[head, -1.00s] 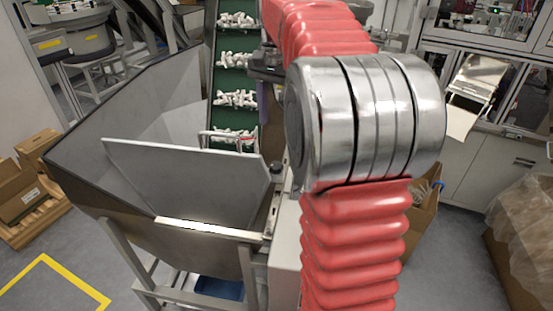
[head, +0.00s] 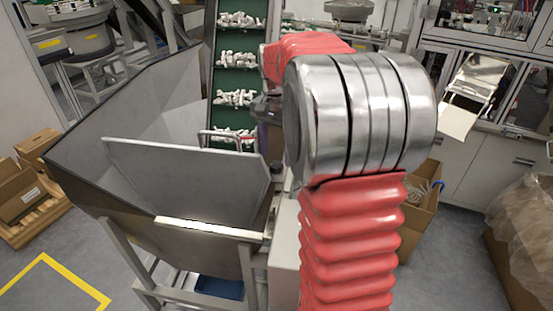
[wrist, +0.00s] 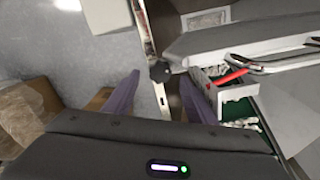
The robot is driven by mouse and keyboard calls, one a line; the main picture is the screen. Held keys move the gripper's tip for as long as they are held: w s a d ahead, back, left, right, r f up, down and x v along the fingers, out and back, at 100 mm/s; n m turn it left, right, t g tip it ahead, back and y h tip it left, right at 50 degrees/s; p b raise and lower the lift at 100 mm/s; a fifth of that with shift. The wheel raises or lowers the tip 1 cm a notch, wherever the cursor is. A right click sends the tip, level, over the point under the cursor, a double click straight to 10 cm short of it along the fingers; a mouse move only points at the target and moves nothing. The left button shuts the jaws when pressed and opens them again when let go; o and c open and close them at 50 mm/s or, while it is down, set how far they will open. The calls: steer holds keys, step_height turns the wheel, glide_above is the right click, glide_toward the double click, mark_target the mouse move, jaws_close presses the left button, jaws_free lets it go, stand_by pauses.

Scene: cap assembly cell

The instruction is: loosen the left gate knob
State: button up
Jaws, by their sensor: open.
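A dark knob (head: 277,168) stands at the right end of the hopper's grey gate plate (head: 190,170). In the wrist view the knob (wrist: 160,71) has a lobed black head on a metal rail. It is the only knob I can make out. My gripper (wrist: 160,76) is open, with its two purple fingers apart. In the wrist view the knob lies between the fingertips, but I cannot tell how far beyond them. In the head view my gripper (head: 265,137) is above the knob and partly hidden behind my arm.
The hopper's dark wall (head: 75,175) lies to the left. A green conveyor (head: 235,85) with white parts rises behind the gate. Cardboard boxes (head: 25,185) stand at the left.

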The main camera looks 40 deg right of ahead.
mark_target(276, 167)
steer(key=shift+f, duration=1.35)
steer(key=shift+c, duration=0.2)
steer(key=c, duration=1)
steer(key=shift+n, duration=0.5)
steer(key=shift+w+n, duration=0.1)
steer(key=shift+n, duration=2.2)
steer(key=o, duration=1)
